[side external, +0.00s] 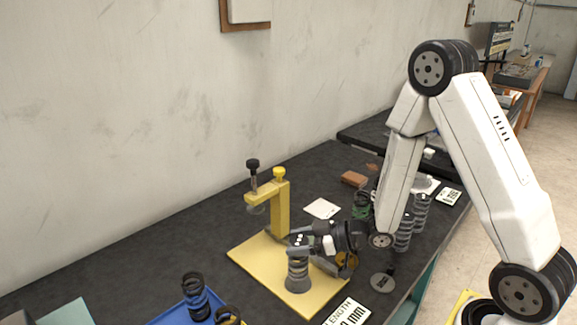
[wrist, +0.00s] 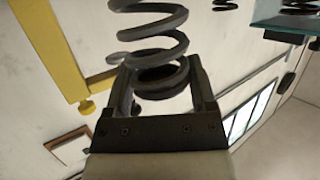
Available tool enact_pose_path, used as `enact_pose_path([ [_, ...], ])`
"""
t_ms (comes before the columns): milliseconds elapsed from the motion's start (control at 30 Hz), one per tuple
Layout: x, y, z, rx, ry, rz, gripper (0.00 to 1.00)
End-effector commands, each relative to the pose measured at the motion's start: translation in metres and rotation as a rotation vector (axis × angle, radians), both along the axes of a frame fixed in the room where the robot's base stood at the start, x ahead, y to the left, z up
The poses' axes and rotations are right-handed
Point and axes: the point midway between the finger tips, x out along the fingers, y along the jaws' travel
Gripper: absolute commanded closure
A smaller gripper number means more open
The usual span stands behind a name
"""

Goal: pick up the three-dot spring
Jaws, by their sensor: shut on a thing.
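Small pale marks show at the top, but I cannot count dots surely. In the wrist view the coils (wrist: 150,38) run out from between the two fingers of my gripper (wrist: 162,85). Whether the spring's lower end touches its round seat is unclear.
Grey springs (side external: 404,232) and a green one (side external: 361,205) stand to the right beyond my wrist. A blue tray (side external: 172,316) with dark springs (side external: 195,296) is at lower left. A length card (side external: 349,312) lies in front. The bench behind the tray is clear.

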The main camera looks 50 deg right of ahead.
Motion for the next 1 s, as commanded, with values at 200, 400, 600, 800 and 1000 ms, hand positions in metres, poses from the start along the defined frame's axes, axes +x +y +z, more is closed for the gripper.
enact_pose_path([
  [200, 0.001, 0.000, 0.026, -0.001, -0.006, 0.000, 1.00],
  [400, 0.000, 0.000, 0.047, -0.001, -0.006, -0.001, 1.00],
  [600, 0.000, 0.000, 0.062, 0.000, -0.004, 0.000, 1.00],
  [800, 0.000, 0.000, 0.069, 0.001, -0.003, -0.001, 1.00],
  [1000, 0.000, 0.000, 0.070, 0.001, -0.002, 0.000, 1.00],
])
